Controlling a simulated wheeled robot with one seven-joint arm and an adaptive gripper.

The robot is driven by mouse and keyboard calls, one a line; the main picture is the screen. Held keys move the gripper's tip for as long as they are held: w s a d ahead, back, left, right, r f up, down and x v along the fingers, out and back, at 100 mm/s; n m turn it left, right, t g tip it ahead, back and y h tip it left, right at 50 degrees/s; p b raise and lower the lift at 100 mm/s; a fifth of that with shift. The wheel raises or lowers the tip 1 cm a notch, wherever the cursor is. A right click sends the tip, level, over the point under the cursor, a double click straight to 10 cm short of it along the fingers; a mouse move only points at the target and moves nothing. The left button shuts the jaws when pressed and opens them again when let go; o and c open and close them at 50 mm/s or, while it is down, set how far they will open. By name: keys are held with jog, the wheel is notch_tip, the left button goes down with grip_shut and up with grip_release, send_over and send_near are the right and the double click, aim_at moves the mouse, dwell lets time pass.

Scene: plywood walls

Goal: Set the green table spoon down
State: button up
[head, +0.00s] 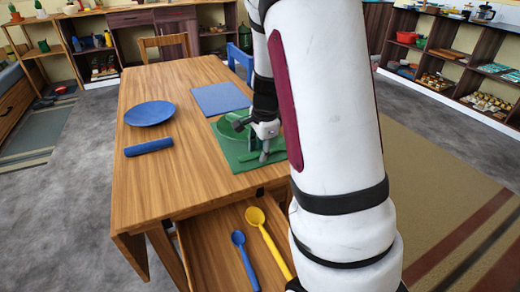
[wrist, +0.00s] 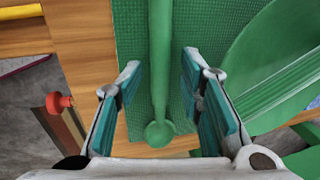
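The green spoon (wrist: 160,70) lies along the green mat (wrist: 130,30) in the wrist view, with its rounded end toward my wrist. My gripper (wrist: 160,75) is open, with one finger on each side of the spoon and visible gaps between. In the head view my gripper (head: 264,152) is low over the green mat (head: 236,162) at the table's right side. The spoon is hard to make out there behind my gripper.
A green dish (head: 232,126) is on the mat beside my gripper. A blue mat (head: 220,98), blue plate (head: 150,113) and blue roll (head: 149,147) lie on the wooden table (head: 185,185). An open drawer (head: 205,245) holds a yellow spoon (head: 266,238) and a blue spoon (head: 244,258).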

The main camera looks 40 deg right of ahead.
jog(key=d+p+v, duration=0.1)
jog(key=p+v, duration=0.3)
jog(key=v, duration=0.7)
jog(key=s+a+r+n+y, duration=0.1)
jog(key=s+a+r+n, duration=0.2)
jog(key=a, duration=0.3)
jog(key=s+a+r+n+y, duration=0.1)
jog(key=s+a+r+n, duration=0.2)
jog(key=a+r, duration=0.15)
jog(key=s+a+n, duration=0.4)
jog(key=s+n, duration=0.1)
jog(key=s, duration=0.2)
jog(key=s+a+r+n+h, duration=0.1)
jog(key=s+a+n, duration=0.2)
jog(key=s+n, duration=0.2)
jog(key=s+a+r+n+g, duration=0.1)
jog(key=s+a+n, duration=0.3)
jog(key=s, duration=0.4)
jog(key=shift+s+a+n, duration=0.3)
jog(key=shift+s+n, duration=0.1)
jog(key=shift+n, duration=0.2)
jog(key=shift+r, duration=0.2)
